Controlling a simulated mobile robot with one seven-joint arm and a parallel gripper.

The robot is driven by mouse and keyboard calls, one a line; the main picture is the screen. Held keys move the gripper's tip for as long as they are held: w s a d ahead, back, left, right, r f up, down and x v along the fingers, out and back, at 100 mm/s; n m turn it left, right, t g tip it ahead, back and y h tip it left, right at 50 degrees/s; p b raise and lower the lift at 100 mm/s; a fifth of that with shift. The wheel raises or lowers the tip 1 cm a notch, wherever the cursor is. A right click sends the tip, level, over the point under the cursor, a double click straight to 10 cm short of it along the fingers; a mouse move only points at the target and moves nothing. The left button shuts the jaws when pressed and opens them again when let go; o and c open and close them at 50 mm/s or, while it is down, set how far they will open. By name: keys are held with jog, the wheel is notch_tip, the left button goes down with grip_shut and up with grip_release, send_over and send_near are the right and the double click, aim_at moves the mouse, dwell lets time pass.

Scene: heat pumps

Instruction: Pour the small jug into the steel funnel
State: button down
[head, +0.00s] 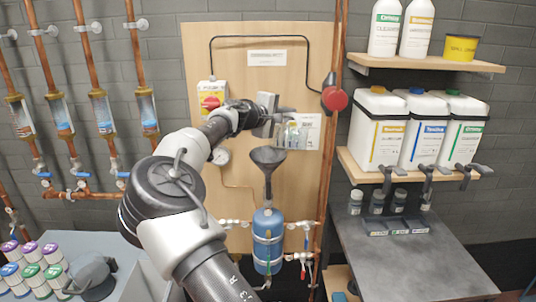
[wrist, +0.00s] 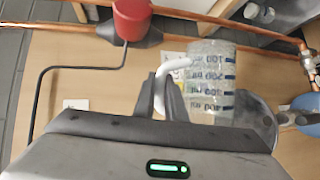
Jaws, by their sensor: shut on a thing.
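The small jug (wrist: 210,85) is clear, with dark volume marks and a white handle (wrist: 160,85). My gripper (wrist: 168,98) is shut on that handle. In the head view the jug (head: 292,134) hangs from my gripper (head: 285,115), in front of the panel. It shows just above and slightly right of the steel funnel (head: 268,156), a dark grey cone above the blue tank (head: 268,238). The funnel also shows in the wrist view (wrist: 262,122), partly behind the jug. I cannot tell the jug's exact tilt or its contents.
A red round fitting (head: 334,98) sits on the copper pipe right of the panel. White canisters (head: 376,130) stand on a shelf further right. A gauge (head: 220,156) and a red-yellow switch (head: 211,101) are left of the funnel.

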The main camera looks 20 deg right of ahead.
aim_at(308, 130)
jog(key=s+d+f+m+b, duration=0.1)
jog(key=s+d+f+m+y+b, duration=0.1)
jog(key=d, duration=0.1)
jog(key=s+d+f+m+y+b, duration=0.1)
jog(key=d, duration=0.1)
jog(key=shift+s+d+f+b, duration=0.25)
jog(key=shift+s+f+b, duration=0.05)
jog(key=shift+s, duration=0.05)
jog(key=s+d+f+m+t+y+b, duration=0.2)
jog(key=f+b, duration=0.5)
jog(key=b, duration=0.6)
jog(key=s+d+f+m+t+y+b, duration=0.2)
jog(key=d+f+m+b, duration=0.4)
jog(key=b, duration=0.7)
jog(key=shift+s+d+f+m+y+b, duration=0.15)
jog(key=shift+s+f+m+y+b, duration=0.2)
jog(key=shift+s+f+y, duration=0.55)
jog(key=r+p, duration=0.2)
jog(key=r, duration=0.1)
jog(key=r+p, duration=0.1)
jog(key=r, duration=0.1)
jog(key=shift+w+p, duration=0.25)
jog(key=shift+p, duration=0.1)
